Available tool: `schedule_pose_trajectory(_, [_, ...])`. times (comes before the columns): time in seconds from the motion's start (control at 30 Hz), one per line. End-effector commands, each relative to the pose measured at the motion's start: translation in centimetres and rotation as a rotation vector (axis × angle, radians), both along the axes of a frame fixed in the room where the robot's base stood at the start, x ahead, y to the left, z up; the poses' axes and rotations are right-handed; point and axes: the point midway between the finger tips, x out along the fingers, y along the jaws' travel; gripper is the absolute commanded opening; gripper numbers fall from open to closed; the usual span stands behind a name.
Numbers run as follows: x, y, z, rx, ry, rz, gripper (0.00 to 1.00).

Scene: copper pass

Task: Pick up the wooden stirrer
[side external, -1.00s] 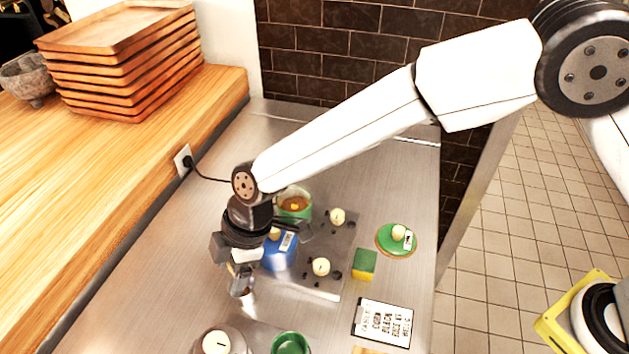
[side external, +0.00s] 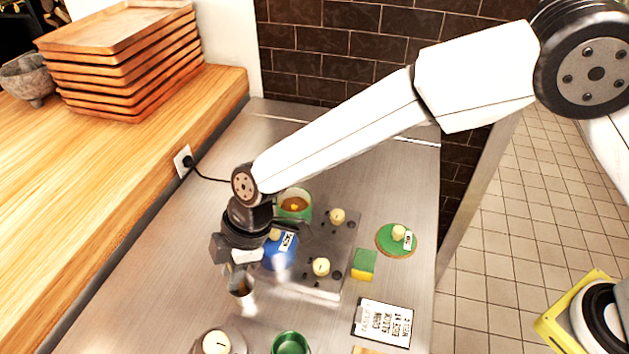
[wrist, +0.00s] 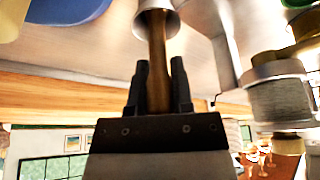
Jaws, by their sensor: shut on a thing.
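The wooden stirrer (wrist: 157,62) is a brown stick standing in a small metal cup (wrist: 165,14), its far end hidden inside. My gripper (wrist: 160,68) is shut on the stirrer, with one dark finger on each side of it in the wrist view. In the side view my gripper (side external: 243,272) points down just above the cup (side external: 243,296) on the steel counter. The stirrer is hard to make out there, and the fingers and cup are small and blurred.
A green lid (side external: 387,245), a sponge (side external: 363,264) and a card (side external: 383,323) lie farther right. A green bowl (side external: 290,342) is in front. Steel counter left of the cup is clear.

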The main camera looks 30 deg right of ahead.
Motion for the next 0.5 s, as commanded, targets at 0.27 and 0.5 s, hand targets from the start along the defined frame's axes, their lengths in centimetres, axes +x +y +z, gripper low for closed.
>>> schedule_pose_trajectory(0.27, [0.0,0.0,0.5,0.001,0.0,0.001,0.0])
schedule_pose_trajectory(0.5, [0.0,0.1,2.7,0.003,-0.003,0.001,0.0])
